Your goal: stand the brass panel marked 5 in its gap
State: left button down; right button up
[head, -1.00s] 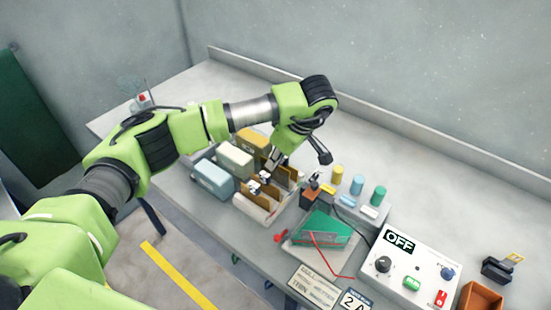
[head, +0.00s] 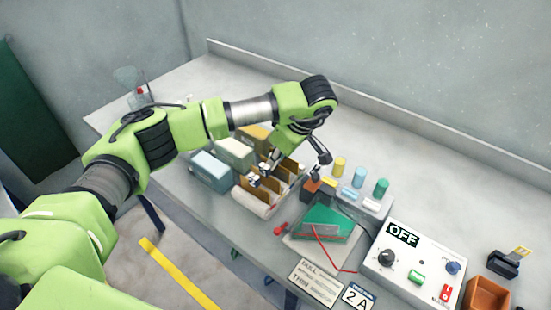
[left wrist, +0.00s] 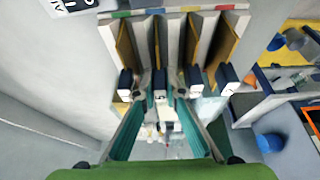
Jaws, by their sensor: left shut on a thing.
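The pale rack (head: 247,203) stands near the front edge of the bench with several brass panels upright in it. In the left wrist view, the rack (left wrist: 172,30) has upright pale dividers and a coloured strip along one end. My left gripper (left wrist: 161,88) is shut on a panel with a dark-and-white end tag (left wrist: 160,80), between two dividers. Other brass panels (left wrist: 125,50) stand to both sides. The left gripper (head: 261,176) also shows over the rack in the head view. The held panel's number and lower edge cannot be made out. My right gripper is out of view.
Pale blue and cream boxes (head: 212,172) stand close left of the rack. A control box marked OFF (head: 413,262) lies farther right.

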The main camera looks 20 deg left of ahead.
pick_arm(q)
jog(key=c, duration=2)
grip_release()
jog(key=shift+r, duration=0.1)
jog(key=v, duration=1.1)
jog(key=shift+d+r, duration=0.1)
jog(key=shift+r, duration=0.3)
